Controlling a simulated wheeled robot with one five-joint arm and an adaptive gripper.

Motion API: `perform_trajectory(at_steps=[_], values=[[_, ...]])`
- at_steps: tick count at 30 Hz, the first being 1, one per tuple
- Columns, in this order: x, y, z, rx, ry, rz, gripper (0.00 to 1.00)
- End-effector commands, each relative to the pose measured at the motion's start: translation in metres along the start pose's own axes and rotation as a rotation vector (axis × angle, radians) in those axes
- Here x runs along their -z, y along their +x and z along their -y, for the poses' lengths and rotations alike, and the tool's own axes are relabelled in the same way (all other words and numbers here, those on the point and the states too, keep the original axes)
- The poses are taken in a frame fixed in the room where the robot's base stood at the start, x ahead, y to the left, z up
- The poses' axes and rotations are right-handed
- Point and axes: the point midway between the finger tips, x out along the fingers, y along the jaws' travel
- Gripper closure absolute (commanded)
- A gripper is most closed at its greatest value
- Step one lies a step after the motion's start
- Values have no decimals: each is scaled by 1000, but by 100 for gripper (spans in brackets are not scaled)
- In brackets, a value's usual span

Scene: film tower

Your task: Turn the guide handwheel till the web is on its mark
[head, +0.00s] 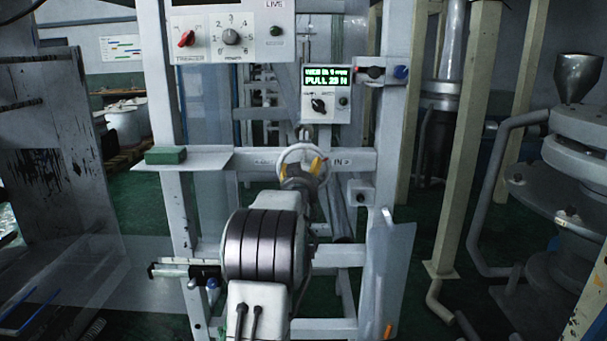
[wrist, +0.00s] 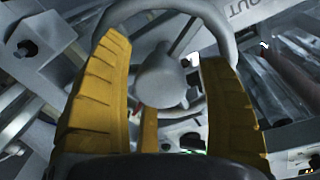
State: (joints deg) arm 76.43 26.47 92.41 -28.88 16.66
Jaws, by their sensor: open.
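The guide handwheel (head: 303,147) is a pale grey wheel on the frame's crossbar, straight ahead in the head view. My gripper (head: 301,170) is at the wheel, its yellow fingers open. In the wrist view the handwheel's hub (wrist: 162,78) lies between the fingers of my gripper (wrist: 163,60), and the rim passes close by the fingertips. Whether they touch it I cannot tell. The display (head: 327,77) shows a WEB line, its figure too small to read surely, and PULL 23 N. The clear web (head: 140,265) shows at lower left; I cannot make out its mark.
A green block (head: 166,155) lies on a small shelf left of the wheel. A control panel (head: 232,38) with knobs is above. A pale upright post (head: 460,140) and grey machinery (head: 575,170) stand at right. A dark scuffed panel (head: 50,150) stands at left.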

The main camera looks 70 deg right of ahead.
Motion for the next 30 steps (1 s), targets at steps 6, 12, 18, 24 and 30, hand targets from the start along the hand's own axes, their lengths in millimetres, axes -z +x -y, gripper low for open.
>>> perform_trajectory(at_steps=[6, 12, 18, 24, 30], values=[[0, 0, 0, 0, 0, 0, 43], [0, 0, 0, 0, 0, 0, 61], [0, 0, 0, 0, 0, 1, 79], [0, 0, 0, 0, 0, 1, 93], [-2, 0, 0, 0, 13, 3, 93]])
